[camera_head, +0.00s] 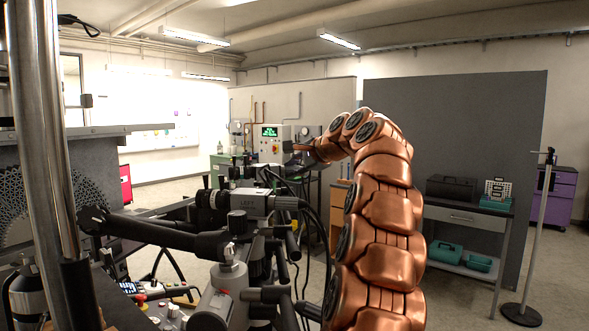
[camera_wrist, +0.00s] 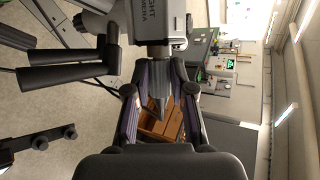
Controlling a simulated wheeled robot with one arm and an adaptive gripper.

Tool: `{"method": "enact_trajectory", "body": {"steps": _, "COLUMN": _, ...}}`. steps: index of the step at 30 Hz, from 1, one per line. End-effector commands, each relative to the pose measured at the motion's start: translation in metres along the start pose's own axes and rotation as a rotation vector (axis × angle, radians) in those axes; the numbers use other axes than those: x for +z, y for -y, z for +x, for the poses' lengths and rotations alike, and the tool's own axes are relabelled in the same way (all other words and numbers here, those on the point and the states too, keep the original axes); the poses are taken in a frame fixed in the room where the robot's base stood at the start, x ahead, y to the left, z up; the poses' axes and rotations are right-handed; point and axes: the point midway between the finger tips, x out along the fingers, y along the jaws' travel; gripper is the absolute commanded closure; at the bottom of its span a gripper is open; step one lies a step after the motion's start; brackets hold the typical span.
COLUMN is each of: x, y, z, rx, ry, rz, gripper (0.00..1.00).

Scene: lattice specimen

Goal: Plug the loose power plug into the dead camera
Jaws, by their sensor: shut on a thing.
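In the wrist view, my gripper (camera_wrist: 161,80) has its two fingers around a dark grey, tapered plug (camera_wrist: 158,97) and is shut on it. The plug lies in line with the silver end of a grey camera body (camera_wrist: 148,20), whose partly cut-off lettering ends in "IGHT" and "MERA". The plug's tip is close to that end; I cannot tell whether it is seated. In the head view, a grey camera marked "LEFT" (camera_head: 245,205) has a dark cable at its right end. There, my copper arm arches over to the left, and its gripper end is small and hard to make out.
Black clamps and rods (camera_head: 160,235) crowd around the left camera, with loose black cables (camera_head: 310,215) beside them. Behind are a control box with a green display (camera_head: 270,138), a grey partition (camera_head: 460,120) and a side table (camera_head: 465,217).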

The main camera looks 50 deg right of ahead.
Motion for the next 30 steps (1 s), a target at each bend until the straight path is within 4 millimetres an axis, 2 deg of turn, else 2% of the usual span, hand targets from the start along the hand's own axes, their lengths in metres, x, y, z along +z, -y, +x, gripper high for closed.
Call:
{"method": "enact_trajectory", "body": {"steps": 14, "x": 0.0064, "y": -0.0004, "z": 0.0032, "rx": 0.005, "ry": 0.011, "rz": -0.004, "gripper": 1.00}}
{"method": "enact_trajectory", "body": {"steps": 15, "x": 0.0066, "y": -0.0004, "z": 0.0033, "rx": 0.005, "ry": 0.012, "rz": -0.004, "gripper": 0.74}}
{"method": "enact_trajectory", "body": {"steps": 23, "x": 0.0051, "y": -0.0004, "z": 0.0027, "rx": 0.004, "ry": 0.010, "rz": -0.003, "gripper": 0.48}}
{"method": "enact_trajectory", "body": {"steps": 29, "x": 0.0026, "y": -0.0006, "z": 0.0013, "rx": 0.003, "ry": 0.005, "rz": -0.001, "gripper": 0.48}}
{"method": "enact_trajectory", "body": {"steps": 30, "x": 0.0024, "y": -0.0005, "z": 0.0012, "rx": 0.003, "ry": 0.005, "rz": -0.001, "gripper": 0.44}}
